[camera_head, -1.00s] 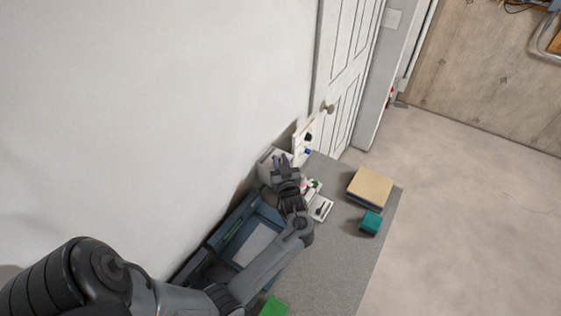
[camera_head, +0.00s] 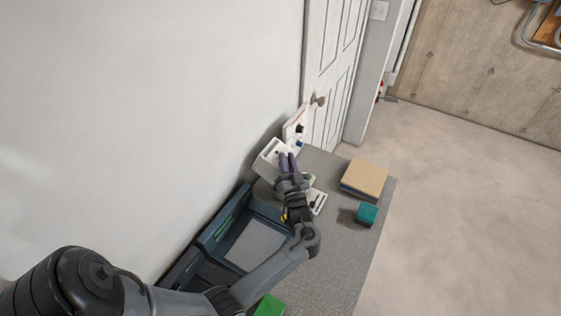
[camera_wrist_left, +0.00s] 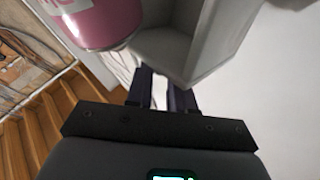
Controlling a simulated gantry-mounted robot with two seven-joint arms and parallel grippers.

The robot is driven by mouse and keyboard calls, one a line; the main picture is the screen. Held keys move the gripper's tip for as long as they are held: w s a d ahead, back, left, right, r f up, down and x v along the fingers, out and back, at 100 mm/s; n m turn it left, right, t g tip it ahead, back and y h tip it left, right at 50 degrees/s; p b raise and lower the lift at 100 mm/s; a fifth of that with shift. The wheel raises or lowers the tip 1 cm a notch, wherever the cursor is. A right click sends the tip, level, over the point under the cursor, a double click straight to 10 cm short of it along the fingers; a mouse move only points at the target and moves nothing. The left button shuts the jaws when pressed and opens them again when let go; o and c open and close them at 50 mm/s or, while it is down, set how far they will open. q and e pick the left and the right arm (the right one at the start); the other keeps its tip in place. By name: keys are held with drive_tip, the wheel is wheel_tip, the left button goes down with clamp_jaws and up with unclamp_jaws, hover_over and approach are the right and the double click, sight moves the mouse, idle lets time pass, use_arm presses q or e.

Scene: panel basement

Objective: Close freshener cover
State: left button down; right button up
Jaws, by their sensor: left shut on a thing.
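The freshener cover is a hollow whitish shell (camera_head: 268,158) beside the wall, at the far end of the table. In the left wrist view it is a grey-white box shape (camera_wrist_left: 185,45), with its inside partly showing next to a pink can (camera_wrist_left: 95,20). My left gripper (camera_head: 288,160) reaches the cover from the near side. In the left wrist view, my left gripper's two dark fingers (camera_wrist_left: 166,88) are shut on the cover's lower edge. The freshener's base is mostly hidden behind the gripper. My right gripper is not in view.
A white panel (camera_head: 296,124) stands upright just behind the cover, near the door (camera_head: 328,75). A dark blue-grey tray (camera_head: 213,232) lies along the wall under my arm. A tan box (camera_head: 364,178) and teal block (camera_head: 367,214) sit to the right on the grey table (camera_head: 335,255).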

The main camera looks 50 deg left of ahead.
use_arm(q)
drive_tip(key=shift+w+d+f+m+t+y+b, duration=0.2)
drive_tip(key=shift+d+m+t+b, duration=0.1)
drive_tip(key=shift+d+m, duration=0.15)
drive_tip(key=shift+w+d+f+m+t+y+b, duration=0.1)
drive_tip(key=shift+w+d+f+m+t+b, duration=0.05)
drive_tip(key=shift+d+m+t+b, duration=0.25)
